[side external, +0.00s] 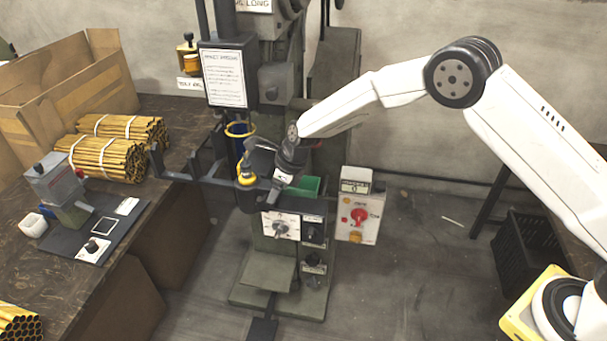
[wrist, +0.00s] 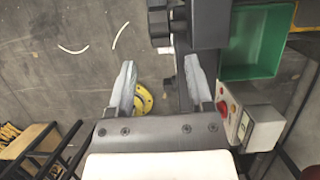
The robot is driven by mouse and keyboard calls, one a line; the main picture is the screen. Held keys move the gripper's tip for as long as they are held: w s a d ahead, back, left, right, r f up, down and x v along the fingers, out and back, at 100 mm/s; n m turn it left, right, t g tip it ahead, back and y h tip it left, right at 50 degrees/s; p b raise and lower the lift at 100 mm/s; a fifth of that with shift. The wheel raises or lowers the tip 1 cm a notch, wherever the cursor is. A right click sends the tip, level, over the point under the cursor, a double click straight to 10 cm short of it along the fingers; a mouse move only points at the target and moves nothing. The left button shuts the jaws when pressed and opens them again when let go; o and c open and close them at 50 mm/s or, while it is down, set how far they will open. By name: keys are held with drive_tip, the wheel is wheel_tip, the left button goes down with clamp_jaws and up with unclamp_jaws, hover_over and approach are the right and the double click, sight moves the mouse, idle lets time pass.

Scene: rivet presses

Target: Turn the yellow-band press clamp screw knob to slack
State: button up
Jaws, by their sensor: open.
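The press (side external: 270,255) stands in the middle of the side view. A yellow ring (side external: 240,128) circles its dark post, and a smaller yellow round part (side external: 246,181) sits lower, beside my gripper (side external: 257,163). In the wrist view my gripper (wrist: 160,65) is open, with nothing between its fingertips. A yellow disc-like part (wrist: 143,98) shows beyond the fingers, partly hidden by the left one. A dark lobed part (wrist: 158,22) lies just beyond the fingertips. I cannot tell which of these is the clamp screw knob, or whether a finger touches it.
A green bin (side external: 305,186) sits right of my gripper, also in the wrist view (wrist: 255,42). A control box with a red knob (side external: 360,215) stands right of the press. Bundled yellow tubes (side external: 100,158) and a cardboard box (side external: 60,90) lie on the left bench.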

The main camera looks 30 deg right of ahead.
sight(264, 205)
drive_tip(key=shift+x, duration=2.75)
clamp_jaws()
